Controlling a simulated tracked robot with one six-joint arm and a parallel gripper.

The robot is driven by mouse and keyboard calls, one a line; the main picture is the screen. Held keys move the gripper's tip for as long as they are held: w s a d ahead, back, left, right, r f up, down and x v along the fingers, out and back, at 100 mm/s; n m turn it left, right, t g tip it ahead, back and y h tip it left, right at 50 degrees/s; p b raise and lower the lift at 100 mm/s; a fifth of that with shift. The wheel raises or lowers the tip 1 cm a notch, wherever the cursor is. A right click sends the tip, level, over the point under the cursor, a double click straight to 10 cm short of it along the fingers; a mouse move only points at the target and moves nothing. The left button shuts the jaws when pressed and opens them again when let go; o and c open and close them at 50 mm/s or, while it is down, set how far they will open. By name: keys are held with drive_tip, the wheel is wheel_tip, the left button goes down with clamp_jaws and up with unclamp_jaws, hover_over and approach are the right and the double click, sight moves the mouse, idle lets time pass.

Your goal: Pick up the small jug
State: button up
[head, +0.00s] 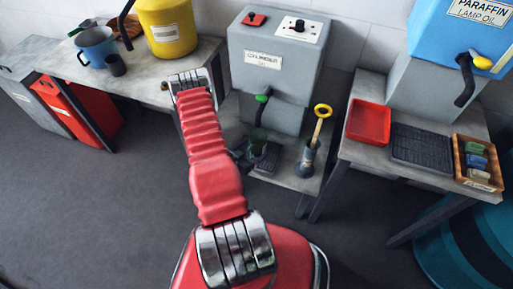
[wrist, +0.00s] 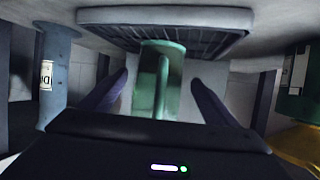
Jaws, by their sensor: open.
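A small green jug (head: 258,143) stands below the green-tipped spout of the grey dispenser, on the low shelf. In the wrist view the jug (wrist: 150,85) fills the middle, with a strip that looks like its handle facing the camera. My gripper (wrist: 158,78) is open, one dark finger on each side of the jug, with a visible gap on both sides. Whether the fingertips reach fully past its body is hard to tell. In the head view my gripper is mostly hidden, low beside the jug.
A can with a yellow handle (head: 309,155) stands close right of the jug; a dark grated tray (wrist: 165,25) lies by it. The grey dispenser (head: 270,85) rises behind. A red tray (head: 369,122) is on the right table.

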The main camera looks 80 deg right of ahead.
sight(253, 150)
drive_tip(key=x, duration=0.3)
drive_tip(key=shift+d, duration=0.1)
idle(0.4)
drive_tip(key=c, duration=1.2)
drive_tip(key=shift+r, duration=0.1)
drive_tip(key=shift+r, duration=0.55)
drive_tip(key=r, duration=0.6)
drive_tip(key=shift+a, duration=0.3)
drive_tip(key=a, duration=0.6)
drive_tip(key=w+a, duration=0.1)
drive_tip(key=a, duration=1.2)
drive_tip(key=shift+w+a+f, duration=0.2)
drive_tip(key=shift+w, duration=0.15)
